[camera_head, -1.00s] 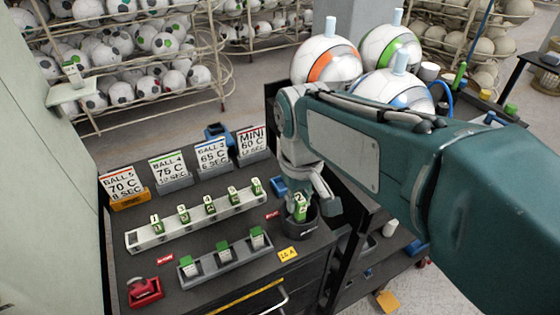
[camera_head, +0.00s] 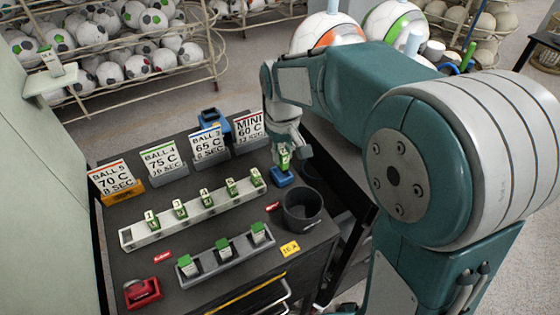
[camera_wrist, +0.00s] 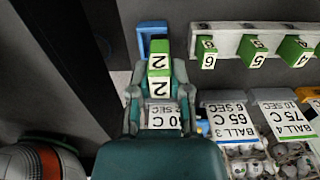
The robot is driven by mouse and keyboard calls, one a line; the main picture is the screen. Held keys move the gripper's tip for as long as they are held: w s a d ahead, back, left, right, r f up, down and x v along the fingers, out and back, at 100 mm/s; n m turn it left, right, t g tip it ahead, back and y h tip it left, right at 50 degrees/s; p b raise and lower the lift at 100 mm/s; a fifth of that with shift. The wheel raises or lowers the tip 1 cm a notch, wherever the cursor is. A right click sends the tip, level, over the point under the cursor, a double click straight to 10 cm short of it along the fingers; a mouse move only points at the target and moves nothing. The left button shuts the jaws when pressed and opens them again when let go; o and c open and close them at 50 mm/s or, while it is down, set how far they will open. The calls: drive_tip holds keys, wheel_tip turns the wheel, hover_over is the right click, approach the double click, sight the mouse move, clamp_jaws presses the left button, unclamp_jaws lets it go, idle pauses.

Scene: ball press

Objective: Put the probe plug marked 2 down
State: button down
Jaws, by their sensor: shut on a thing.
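The probe plug marked 2 (camera_head: 284,161) is a green block with a white number label. My gripper (camera_head: 291,149) is shut on it and holds it upright, with the arm reaching down from above. In the wrist view the plug (camera_wrist: 159,68) sits between the two fingers of my gripper (camera_wrist: 160,85). The plug's lower end is at a small blue holder (camera_head: 283,179) on the dark bench top. The holder also shows in the wrist view (camera_wrist: 146,38), partly hidden behind the plug. I cannot tell whether the plug touches it.
A black cup (camera_head: 303,210) stands empty in front of the holder. A pale rack (camera_head: 190,219) with several numbered green plugs is to the left. A grey rack (camera_head: 226,257) with three green-topped pieces is nearer. Sign cards (camera_head: 208,144) stand behind; a red device (camera_head: 142,292) is front left.

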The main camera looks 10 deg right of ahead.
drive_tip(key=w+f, duration=0.2)
drive_tip(key=f, duration=0.1)
drive_tip(key=shift+w+f, duration=0.15)
drive_tip(key=shift+w, duration=0.25)
drive_tip(key=shift+w+f, duration=0.1)
drive_tip(key=shift+f, duration=1.5)
drive_tip(key=shift+f, duration=0.15)
drive_tip(key=c, duration=0.6)
unclamp_jaws()
